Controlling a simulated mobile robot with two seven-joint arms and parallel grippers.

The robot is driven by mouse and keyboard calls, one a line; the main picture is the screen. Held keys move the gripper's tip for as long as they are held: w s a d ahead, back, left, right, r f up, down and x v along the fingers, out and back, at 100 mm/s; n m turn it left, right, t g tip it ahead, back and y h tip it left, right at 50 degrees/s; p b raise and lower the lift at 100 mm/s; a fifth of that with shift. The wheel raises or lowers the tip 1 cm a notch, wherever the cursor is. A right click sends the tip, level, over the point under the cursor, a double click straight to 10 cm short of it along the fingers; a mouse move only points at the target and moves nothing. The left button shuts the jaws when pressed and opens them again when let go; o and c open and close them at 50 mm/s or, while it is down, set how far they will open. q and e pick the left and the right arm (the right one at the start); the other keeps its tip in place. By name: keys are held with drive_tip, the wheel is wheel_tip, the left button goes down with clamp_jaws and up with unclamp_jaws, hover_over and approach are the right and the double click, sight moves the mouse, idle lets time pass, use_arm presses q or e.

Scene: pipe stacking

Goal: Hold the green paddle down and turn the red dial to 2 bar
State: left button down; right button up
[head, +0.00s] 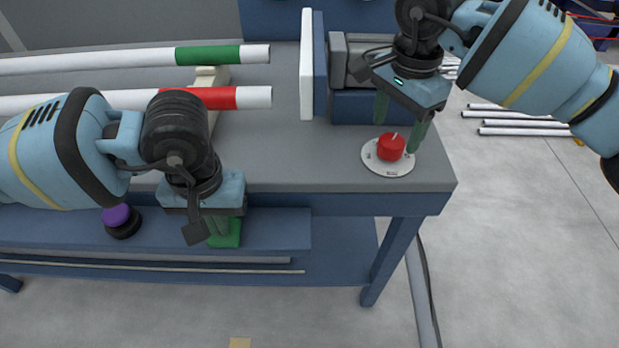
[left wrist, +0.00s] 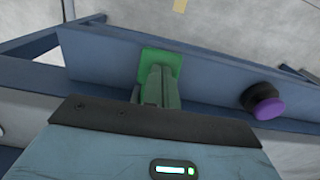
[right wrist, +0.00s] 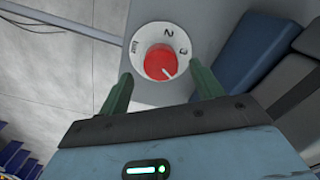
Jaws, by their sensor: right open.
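The red dial (head: 391,147) sits on a white round plate (head: 370,163) at the bench's right front corner. In the right wrist view, the dial's (right wrist: 158,62) white mark points to the lower right, away from the printed 2. My right gripper (head: 398,131) is open above the dial, its fingers to either side and apart from it. The green paddle (head: 232,240) is at the bench's lower front ledge. My left gripper (left wrist: 158,75) is shut, its fingertips at the paddle (left wrist: 173,57); whether they press it is unclear. The fingers hide part of the paddle.
A purple button (head: 116,216) on a black base is left of the paddle. A blue and grey vise-like block (head: 350,100) stands behind the dial. White pipes with green (head: 208,55) and red (head: 215,98) bands lie at the back left. The bench front between my grippers is clear.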

sight(393, 141)
drive_tip(key=shift+f, duration=0.2)
drive_tip(key=shift+f, duration=2.4)
